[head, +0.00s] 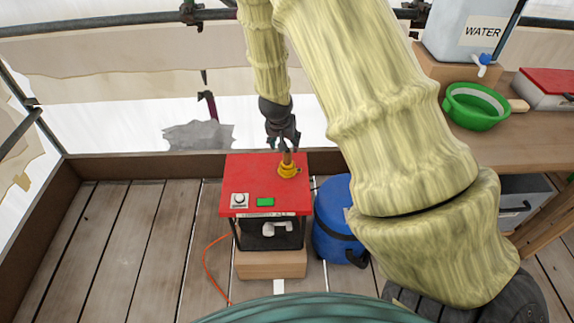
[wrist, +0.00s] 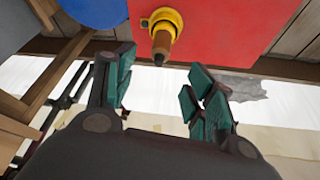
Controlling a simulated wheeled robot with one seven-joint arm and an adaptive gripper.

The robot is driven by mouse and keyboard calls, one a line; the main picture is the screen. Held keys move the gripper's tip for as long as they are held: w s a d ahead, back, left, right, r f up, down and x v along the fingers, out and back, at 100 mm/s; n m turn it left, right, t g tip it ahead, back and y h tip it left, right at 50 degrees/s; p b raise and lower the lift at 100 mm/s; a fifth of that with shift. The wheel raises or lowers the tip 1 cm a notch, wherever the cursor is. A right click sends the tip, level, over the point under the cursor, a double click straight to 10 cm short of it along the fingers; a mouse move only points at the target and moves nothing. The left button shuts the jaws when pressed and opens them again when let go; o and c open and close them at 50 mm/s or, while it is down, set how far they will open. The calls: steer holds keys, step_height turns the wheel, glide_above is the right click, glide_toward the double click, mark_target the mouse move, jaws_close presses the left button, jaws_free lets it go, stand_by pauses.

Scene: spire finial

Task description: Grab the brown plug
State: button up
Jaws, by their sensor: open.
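The brown plug (head: 287,157) stands upright in a yellow ring socket (head: 288,170) on top of a red box (head: 262,187). In the wrist view the brown plug (wrist: 162,42) has a dark tip and rises from the yellow socket (wrist: 168,17). My gripper (head: 284,140) is open, just above the plug in the head view. No finger clearly touches the plug.
The red box has a dial (head: 239,200) and a green button (head: 265,202). A blue drum (head: 333,225) stands close to its right. An orange cable (head: 207,265) lies on the plank floor at left. A bench (head: 500,140) with a green bowl (head: 475,108) is at right.

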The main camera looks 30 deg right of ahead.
mark_target(287, 152)
steer(key=x, duration=0.5)
steer(key=shift+w+d, duration=0.15)
steer(key=shift+w, duration=0.2)
steer(key=shift+s+x, duration=0.15)
steer(key=shift+x, duration=0.85)
steer(key=shift+s+x, duration=0.2)
steer(key=shift+x, duration=0.75)
steer(key=shift+w+d+f, duration=0.1)
steer(key=shift+w+f, duration=0.1)
steer(key=shift+f, duration=0.5)
jaws_close()
